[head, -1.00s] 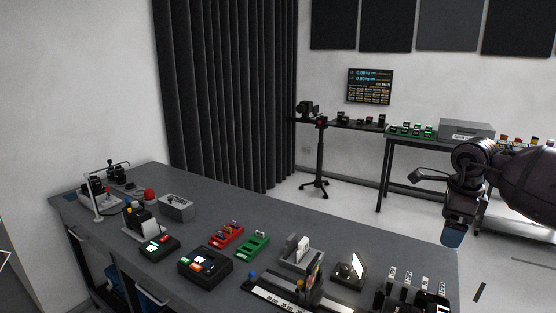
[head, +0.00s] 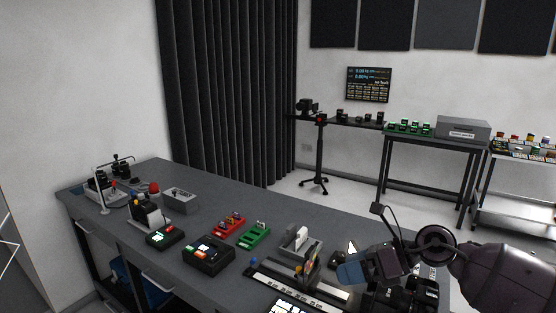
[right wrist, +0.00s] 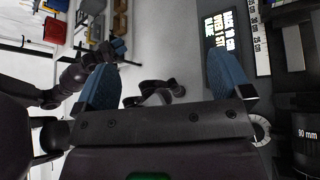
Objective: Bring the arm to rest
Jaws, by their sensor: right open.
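My right gripper (head: 352,272) shows in the head view at the lower right, over the right end of the dark workbench (head: 290,217). Its blue fingertips point left. In the right wrist view its two blue fingers (right wrist: 164,82) stand wide apart with nothing between them. In the head view my right arm hides part of the black devices (head: 405,295) on the bench's right end. I cannot tell whether the gripper touches anything there.
The bench holds a red tray (head: 229,225), a green tray (head: 254,236), a black button box (head: 208,255) and a grey bin (head: 180,201). A side table (head: 432,142) and a metal cart (head: 520,200) stand behind, with open floor between them and the bench.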

